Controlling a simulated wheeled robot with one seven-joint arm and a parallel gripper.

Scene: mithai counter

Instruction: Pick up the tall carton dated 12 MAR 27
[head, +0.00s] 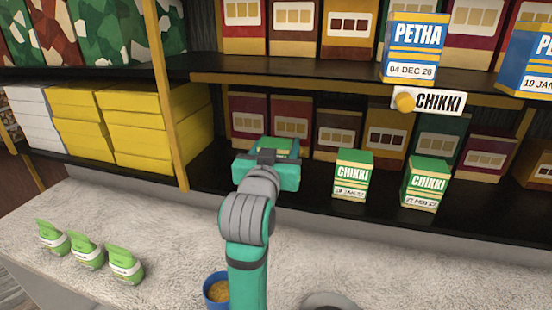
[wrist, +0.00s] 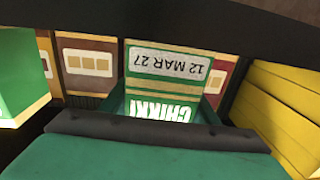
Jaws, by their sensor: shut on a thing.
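The tall green CHIKKI carton dated 12 MAR 27 (wrist: 170,68) is between my jaws in the wrist view, where its label appears upside down. In the head view my gripper (head: 268,160) reaches into the lower shelf and is shut on this carton, which is mostly hidden behind the gripper. Only a bit of green shows there, so I cannot tell whether the carton touches the shelf. Two other green CHIKKI cartons stand to the right: one dated 19 JAN 27 (head: 352,174) and one with a hard-to-read date (head: 425,184).
The lower shelf (head: 300,195) has brown and maroon boxes (head: 290,122) behind. A wooden post (head: 165,95) and yellow boxes (head: 150,135) stand left. Above are the upper shelf edge (head: 290,86) and a blue PETHA carton (head: 415,48). Green pouches (head: 88,252) and a blue cup (head: 214,290) are on the counter.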

